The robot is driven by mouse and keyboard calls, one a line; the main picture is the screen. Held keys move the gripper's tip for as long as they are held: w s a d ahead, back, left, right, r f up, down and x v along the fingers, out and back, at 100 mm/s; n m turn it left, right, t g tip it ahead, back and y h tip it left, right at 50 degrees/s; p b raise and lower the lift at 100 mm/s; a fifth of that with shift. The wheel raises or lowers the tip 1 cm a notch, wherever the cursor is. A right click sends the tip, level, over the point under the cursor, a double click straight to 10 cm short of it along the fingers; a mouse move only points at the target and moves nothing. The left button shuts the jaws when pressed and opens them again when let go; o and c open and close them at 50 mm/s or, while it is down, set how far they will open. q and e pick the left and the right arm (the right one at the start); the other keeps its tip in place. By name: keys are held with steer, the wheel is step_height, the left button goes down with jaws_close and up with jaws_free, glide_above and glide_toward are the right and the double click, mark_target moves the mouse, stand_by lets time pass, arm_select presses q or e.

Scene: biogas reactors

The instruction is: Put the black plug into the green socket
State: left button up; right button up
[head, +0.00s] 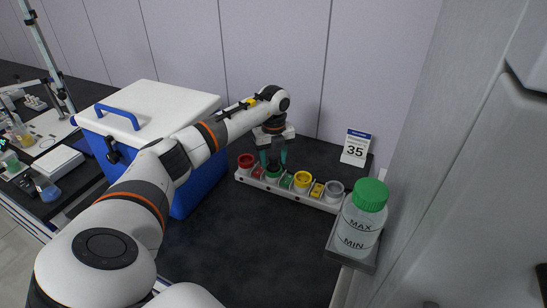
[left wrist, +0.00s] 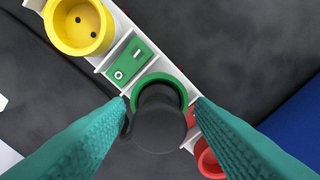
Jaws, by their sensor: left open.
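The green socket (head: 273,175) is a round ring in a white rail (head: 315,202) on the dark table. It also shows in the left wrist view (left wrist: 160,80). The black plug (left wrist: 158,128) has a round dark end facing my wrist camera and overlaps the green ring. It appears to stand in the socket, but how deep it sits is hidden. My left gripper (head: 273,159) is over the green socket. Its two teal fingers (left wrist: 160,103) are open, one on each side of the plug. My right gripper is not in view.
The rail also holds a red socket (head: 246,161), a yellow socket (head: 302,180) and a grey socket (head: 334,188), with small switch panels between. A blue cooler (head: 194,186) stands left, a green-capped bottle (head: 361,220) right, a "35" sign (head: 355,149) behind. The front table is clear.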

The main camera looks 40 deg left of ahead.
mark_target(273, 156)
arm_select(q)
steer(key=shift+r, duration=0.5)
step_height(273, 156, up, 12)
steer(key=b, duration=0.2)
steer(key=shift+f, duration=0.15)
steer(key=shift+f, duration=0.1)
